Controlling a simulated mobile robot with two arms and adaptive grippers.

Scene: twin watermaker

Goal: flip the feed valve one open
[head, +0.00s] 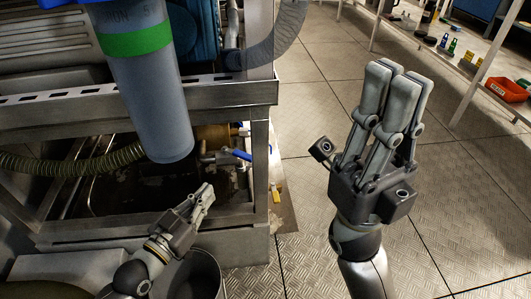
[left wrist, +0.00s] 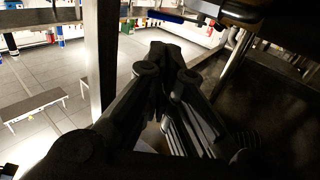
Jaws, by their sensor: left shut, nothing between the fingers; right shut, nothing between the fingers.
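A valve with a blue lever (head: 237,153) sits on the pipework inside the metal frame, in the middle of the head view; no label on it is readable, so I cannot confirm it is feed valve one. A brass fitting (head: 212,134) is just above and left of it. My left gripper (head: 206,192) is shut and empty, below and left of the lever and apart from it. In the left wrist view its fingers (left wrist: 168,55) are together, and a blue bar (left wrist: 166,17) shows beyond them. My right gripper (head: 394,72) is shut and empty, raised over the floor at right.
A blue-grey cylinder with a green band (head: 137,41) hangs above left of the valve. The frame's rail (head: 130,98) crosses above the opening. A ribbed hose (head: 75,164) lies at left, a bucket (head: 203,268) below. Shelving with a red bin (head: 507,90) stands far right.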

